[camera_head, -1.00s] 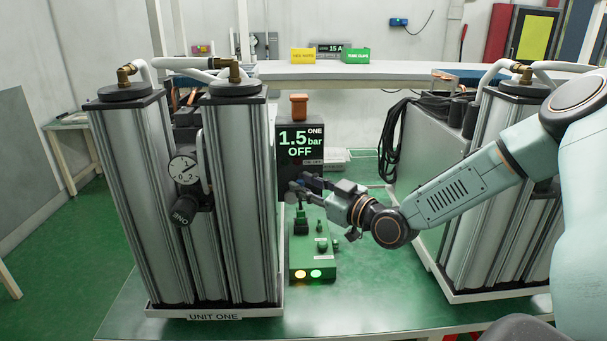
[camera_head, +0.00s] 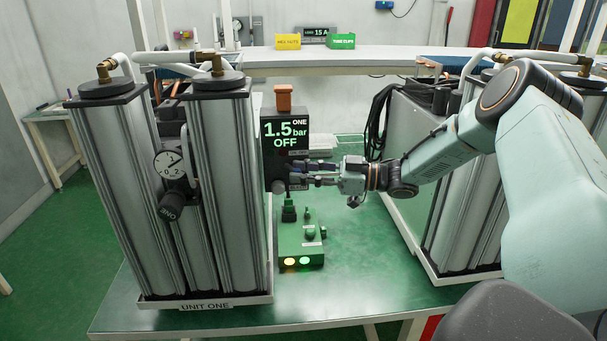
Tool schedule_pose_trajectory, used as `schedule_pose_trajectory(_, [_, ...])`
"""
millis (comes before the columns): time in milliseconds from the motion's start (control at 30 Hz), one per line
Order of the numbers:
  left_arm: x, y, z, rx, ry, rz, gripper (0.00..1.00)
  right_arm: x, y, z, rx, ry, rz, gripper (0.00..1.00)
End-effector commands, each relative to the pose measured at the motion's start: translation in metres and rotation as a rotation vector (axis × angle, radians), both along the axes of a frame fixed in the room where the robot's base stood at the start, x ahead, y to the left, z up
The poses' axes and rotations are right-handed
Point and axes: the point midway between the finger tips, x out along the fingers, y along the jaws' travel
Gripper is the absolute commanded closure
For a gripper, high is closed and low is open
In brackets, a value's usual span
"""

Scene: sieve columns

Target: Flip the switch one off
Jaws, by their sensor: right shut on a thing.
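The dark panel of unit one (camera_head: 296,143) stands right of the columns. Its display reads "ONE 1.5 bar OFF". A round grey knob (camera_head: 278,187) is low on the panel, and I take it for switch one. My right gripper (camera_head: 288,179) is at the lower part of this panel, its fingers pointing left. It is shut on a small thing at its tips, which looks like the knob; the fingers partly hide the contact. My left gripper is not in view.
A green box (camera_head: 314,249) with lit yellow and green lamps lies below the gripper. Unit one's tall columns (camera_head: 217,190) with a gauge (camera_head: 168,163) stand close on the left. More columns (camera_head: 450,210) stand right. The green tabletop (camera_head: 360,285) is clear in front.

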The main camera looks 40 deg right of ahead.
Motion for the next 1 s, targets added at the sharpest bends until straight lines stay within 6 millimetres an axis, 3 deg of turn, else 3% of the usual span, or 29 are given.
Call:
schedule_pose_trajectory(733, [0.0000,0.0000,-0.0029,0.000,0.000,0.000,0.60,0.0031,-0.0025,0.0051,0.002,-0.011,0.070,1.00])
schedule_pose_trajectory(767, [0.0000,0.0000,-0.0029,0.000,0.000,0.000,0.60,0.0031,-0.0025,0.0051,0.002,-0.011,0.070,0.69])
schedule_pose_trajectory(1000, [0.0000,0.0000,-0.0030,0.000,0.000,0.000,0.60,0.0023,-0.0030,0.0029,0.001,-0.007,0.068,0.49])
